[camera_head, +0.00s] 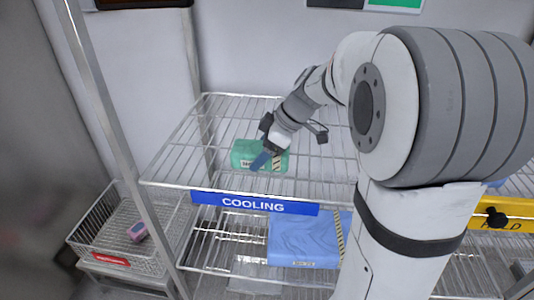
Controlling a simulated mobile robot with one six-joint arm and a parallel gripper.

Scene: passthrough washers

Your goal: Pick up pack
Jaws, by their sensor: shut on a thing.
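A green pack (243,149) with a pale label and a striped band lies on the upper wire shelf (180,170), behind the blue COOLING sign. My gripper (267,158) reaches down onto the pack from the upper right and is shut on it. A blue-grey finger shows against the pack's front. The far finger is hidden. I cannot tell whether the pack is clear of the shelf.
A blue pack (300,240) lies on the lower shelf under the COOLING sign (254,204). A wire basket (105,235) with a pink item (138,231) stands at the lower left. A metal post (110,120) rises at left. The upper shelf beside the green pack is bare.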

